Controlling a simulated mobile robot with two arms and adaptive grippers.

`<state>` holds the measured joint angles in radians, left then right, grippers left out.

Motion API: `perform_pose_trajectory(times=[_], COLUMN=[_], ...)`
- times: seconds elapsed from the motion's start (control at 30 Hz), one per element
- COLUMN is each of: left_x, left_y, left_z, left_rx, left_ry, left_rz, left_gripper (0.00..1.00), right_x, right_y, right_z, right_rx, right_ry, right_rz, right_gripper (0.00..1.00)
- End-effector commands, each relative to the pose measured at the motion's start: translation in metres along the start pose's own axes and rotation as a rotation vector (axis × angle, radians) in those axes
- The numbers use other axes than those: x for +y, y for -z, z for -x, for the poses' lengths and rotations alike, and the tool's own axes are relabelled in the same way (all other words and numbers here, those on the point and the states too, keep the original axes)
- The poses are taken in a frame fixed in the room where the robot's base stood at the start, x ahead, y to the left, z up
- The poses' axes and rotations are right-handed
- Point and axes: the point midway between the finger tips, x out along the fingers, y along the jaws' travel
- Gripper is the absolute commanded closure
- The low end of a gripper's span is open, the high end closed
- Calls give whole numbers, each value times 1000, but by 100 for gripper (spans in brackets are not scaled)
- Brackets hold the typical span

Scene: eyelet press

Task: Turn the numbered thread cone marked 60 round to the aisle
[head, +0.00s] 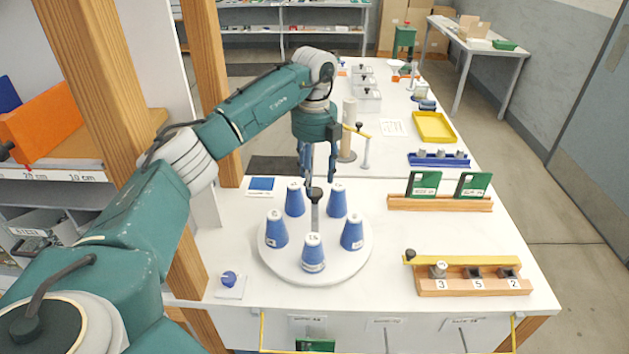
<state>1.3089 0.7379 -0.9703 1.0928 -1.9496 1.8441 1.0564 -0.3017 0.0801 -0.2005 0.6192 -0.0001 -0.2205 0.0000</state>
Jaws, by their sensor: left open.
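Several blue thread cones stand upright on a round white turntable (270,262): one at the front (313,256), one at left (276,232), one at right (352,233), one at back left (294,202) and one at back right (337,202). They carry small white labels too small to read surely, so I cannot tell which is 60. A grey post with a black knob (315,194) rises from the turntable's middle. My left gripper (319,182) is open and empty, pointing down, its fingertips around or just behind the knob; contact is unclear. My right gripper is out of view.
A wooden block with slots numbered 3, 5 and 2 (470,287) stands front right. Green cards in a wooden rack (440,203) stand behind it. A blue knob on a white plate (229,281) is front left. Wooden posts rise at left; the aisle floor (575,245) is open at right.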

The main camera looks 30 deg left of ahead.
Motion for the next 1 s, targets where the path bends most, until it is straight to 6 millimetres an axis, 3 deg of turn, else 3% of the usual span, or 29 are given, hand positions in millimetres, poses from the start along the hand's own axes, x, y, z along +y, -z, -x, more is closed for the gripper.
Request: perform_pose_trajectory(times=[0.23, 0.57, 0.83, 1.0], left_x=[0, 0, -1, -1], left_y=[0, 0, 0, -1], left_z=[-27, -31, -30, -30], left_rx=[1, 0, -1, -3], left_ry=[0, 1, 3, 4], left_rz=[-1, -1, -1, 0], left_gripper=[48, 48, 100, 100], right_x=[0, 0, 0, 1], right_y=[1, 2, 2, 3], right_z=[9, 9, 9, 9], right_rx=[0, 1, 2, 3], right_ry=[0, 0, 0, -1], right_rz=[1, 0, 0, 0], right_gripper=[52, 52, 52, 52])
